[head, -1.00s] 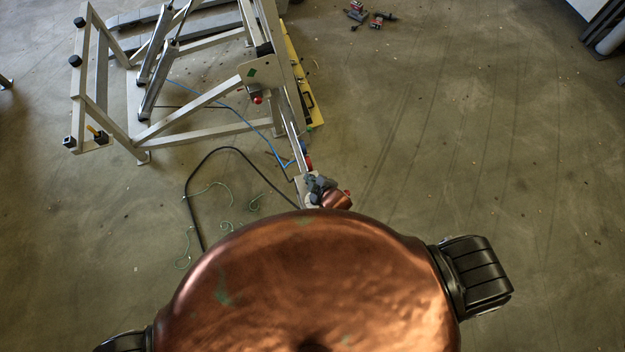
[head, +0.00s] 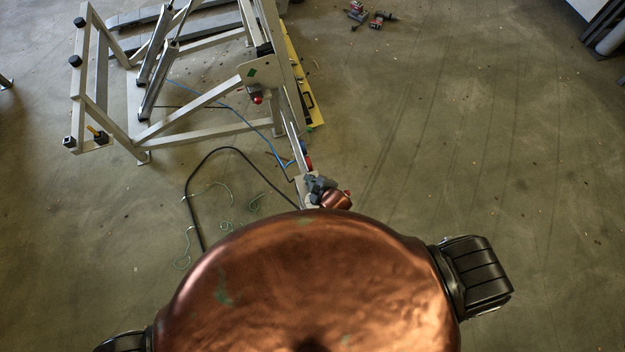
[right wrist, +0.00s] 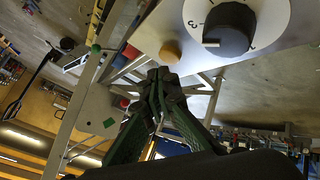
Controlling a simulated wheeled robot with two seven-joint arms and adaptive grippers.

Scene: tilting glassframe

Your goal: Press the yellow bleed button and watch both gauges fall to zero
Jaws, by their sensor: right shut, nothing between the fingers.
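The yellow button (right wrist: 170,52) is a round amber cap on a pale panel (right wrist: 150,38) in the right wrist view. My right gripper (right wrist: 160,78) has its dark fingertips together, with nothing between them. The tips appear just below the button in that view, with a small gap; I cannot tell the depth. In the head view the right gripper (head: 318,188) is small, at the near end of the frame's rail, and the button cannot be made out. No gauge face can be identified in either view. My left gripper is not in view.
A dark knob on a white numbered dial (right wrist: 228,28) sits right of the button. A red button (head: 257,99) is on a plate of the pale metal frame (head: 190,112). A black hose (head: 190,185) and blue line lie on the floor. Floor to the right is mostly clear.

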